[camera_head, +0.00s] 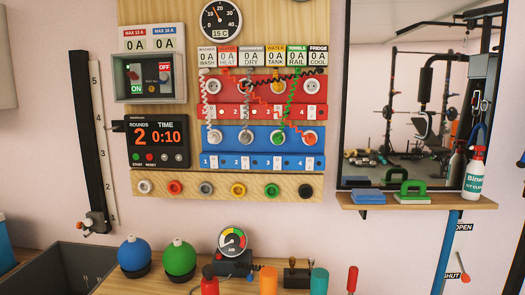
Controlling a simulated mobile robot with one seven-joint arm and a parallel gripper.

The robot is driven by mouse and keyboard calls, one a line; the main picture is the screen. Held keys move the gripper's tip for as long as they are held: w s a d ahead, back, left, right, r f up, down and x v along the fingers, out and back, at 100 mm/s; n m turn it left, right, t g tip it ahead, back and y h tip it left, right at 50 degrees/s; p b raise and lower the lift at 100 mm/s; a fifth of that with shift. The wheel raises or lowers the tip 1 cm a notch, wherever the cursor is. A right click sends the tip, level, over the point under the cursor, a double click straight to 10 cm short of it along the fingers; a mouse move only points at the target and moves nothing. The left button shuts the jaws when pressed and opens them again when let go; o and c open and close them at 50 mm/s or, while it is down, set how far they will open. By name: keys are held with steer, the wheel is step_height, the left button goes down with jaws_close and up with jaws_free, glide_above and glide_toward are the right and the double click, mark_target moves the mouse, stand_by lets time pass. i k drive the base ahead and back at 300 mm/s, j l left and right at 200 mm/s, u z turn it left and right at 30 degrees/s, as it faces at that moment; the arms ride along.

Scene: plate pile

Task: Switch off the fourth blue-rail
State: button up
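The blue rail (230,133) is on the wooden wall board, below a red rail (260,92). It has a row of round sockets with plugs, and a strip below numbered 1 to 4. The fourth position is at the right end, with a red-orange plug (309,139) in its socket. Below it is the fourth blue-rail switch (309,163), beside the number 4. The switch is too small to tell whether it is on or off. My gripper is not in view.
A wooden shelf (440,202) with a green-handled block (408,190) and spray bottle (474,172) is right of the board. Blue (134,253) and green (179,257) domes and a gauge (232,241) stand on the bench below. Coiled cables hang across the rails.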

mark_target(310, 162)
steer(key=i+j+u, duration=0.45)
steer(key=i+j, duration=0.15)
steer(key=i, duration=0.3)
